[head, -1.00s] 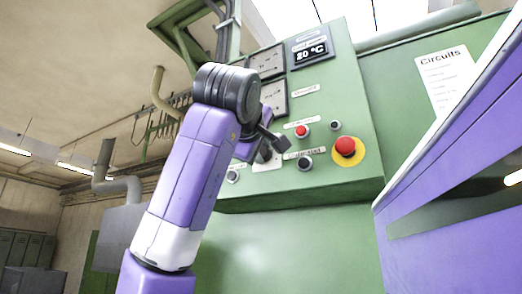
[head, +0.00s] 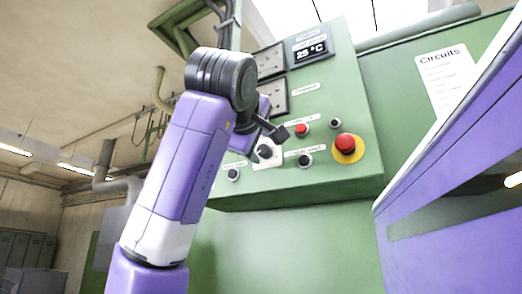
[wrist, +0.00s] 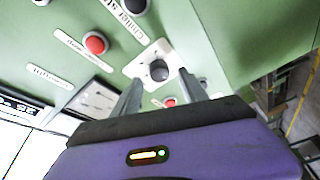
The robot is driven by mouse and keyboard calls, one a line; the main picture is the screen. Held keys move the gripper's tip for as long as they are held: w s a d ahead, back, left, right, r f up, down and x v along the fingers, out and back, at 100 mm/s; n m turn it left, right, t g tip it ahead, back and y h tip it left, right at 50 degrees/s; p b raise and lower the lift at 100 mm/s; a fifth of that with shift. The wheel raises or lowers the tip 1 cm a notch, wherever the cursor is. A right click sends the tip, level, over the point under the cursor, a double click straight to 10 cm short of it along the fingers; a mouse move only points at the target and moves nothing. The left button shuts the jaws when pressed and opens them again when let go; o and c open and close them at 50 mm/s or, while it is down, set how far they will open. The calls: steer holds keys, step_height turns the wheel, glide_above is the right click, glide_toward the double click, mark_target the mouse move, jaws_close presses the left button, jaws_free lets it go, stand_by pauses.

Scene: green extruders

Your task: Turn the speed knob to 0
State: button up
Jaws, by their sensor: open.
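The speed knob is most likely the dark round knob (head: 265,151) on a white plate low on the green control panel; its label is too small to read surely. In the wrist view the knob (wrist: 159,70) sits just beyond the fingertips, roughly between them, with a light pointer mark on its face. My gripper (wrist: 160,80) is open and empty, one finger on either side of the knob's line. In the head view my gripper (head: 272,138) is close in front of the panel, just above the knob. I cannot tell whether a finger touches it.
Near the knob are a red button (head: 301,130), black buttons (head: 305,160) and a red emergency stop (head: 345,145) on yellow. A display (head: 311,50) reads about 25 °C above. A purple surface (head: 450,190) fills the right.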

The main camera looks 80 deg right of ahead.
steer(key=a, duration=0.3)
steer(key=a+b, duration=0.1)
steer(key=a, duration=0.1)
steer(key=shift+s+a+f, duration=0.1)
steer(key=shift+s+f, duration=0.15)
stand_by(0.3)
